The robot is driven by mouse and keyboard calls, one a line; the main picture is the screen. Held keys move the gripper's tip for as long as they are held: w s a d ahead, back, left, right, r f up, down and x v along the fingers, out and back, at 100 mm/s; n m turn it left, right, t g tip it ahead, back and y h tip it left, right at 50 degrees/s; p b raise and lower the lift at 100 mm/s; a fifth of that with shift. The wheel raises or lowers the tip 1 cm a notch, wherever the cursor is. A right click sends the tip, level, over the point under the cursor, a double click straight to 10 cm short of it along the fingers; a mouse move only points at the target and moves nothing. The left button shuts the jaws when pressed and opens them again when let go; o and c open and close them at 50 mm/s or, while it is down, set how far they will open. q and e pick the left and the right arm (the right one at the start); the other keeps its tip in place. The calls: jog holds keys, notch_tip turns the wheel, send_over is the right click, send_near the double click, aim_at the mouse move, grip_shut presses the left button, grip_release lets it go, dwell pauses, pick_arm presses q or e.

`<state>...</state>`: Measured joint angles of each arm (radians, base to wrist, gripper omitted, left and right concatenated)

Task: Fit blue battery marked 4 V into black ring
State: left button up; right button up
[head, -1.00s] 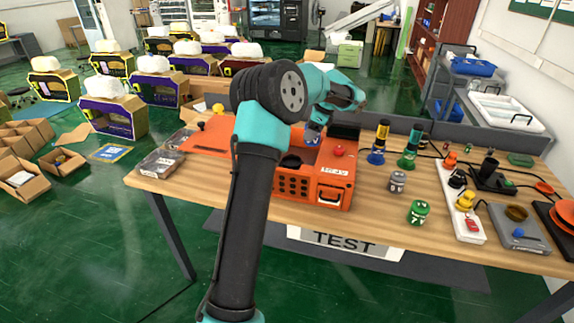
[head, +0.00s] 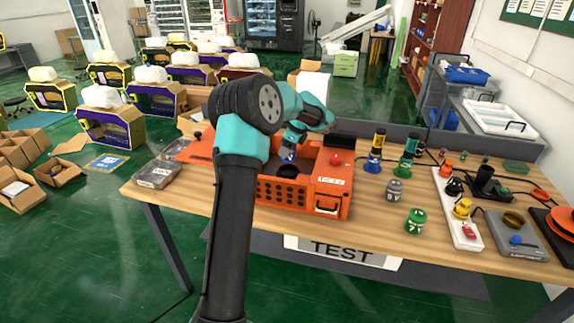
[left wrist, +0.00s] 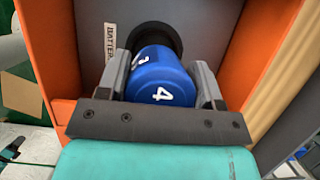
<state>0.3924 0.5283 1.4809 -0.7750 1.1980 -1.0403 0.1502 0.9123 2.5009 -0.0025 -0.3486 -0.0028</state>
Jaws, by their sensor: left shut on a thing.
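The blue battery marked 4 (left wrist: 158,82) is between the two fingers of my left gripper (left wrist: 165,70), which is shut on it. In the left wrist view its marked end faces the camera and its far end overlaps the black ring (left wrist: 172,34). I cannot tell whether it touches or enters the ring. In the head view my left gripper (head: 291,146) holds the battery (head: 287,155) over the open orange box (head: 330,192). The black ring is partly hidden there by the box wall and my arm. My right gripper is not in view.
A red button (head: 336,160) sits on the box's right part. A grey battery (head: 394,190), a green battery (head: 416,221) and coloured cylinders (head: 407,155) stand to its right. A white power strip (head: 458,208) lies farther right. A grey case (head: 158,173) lies at the left.

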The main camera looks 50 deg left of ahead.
pick_arm(q)
jog(key=shift+f, duration=0.65)
jog(key=shift+f, duration=2.45)
jog(key=shift+f, duration=0.3)
jog(key=o, duration=1.2)
jog(key=shift+f, duration=0.1)
jog(key=shift+c, duration=0.2)
jog(key=shift+r, duration=0.5)
jog(key=v, duration=1.1)
jog(key=shift+r, duration=0.35)
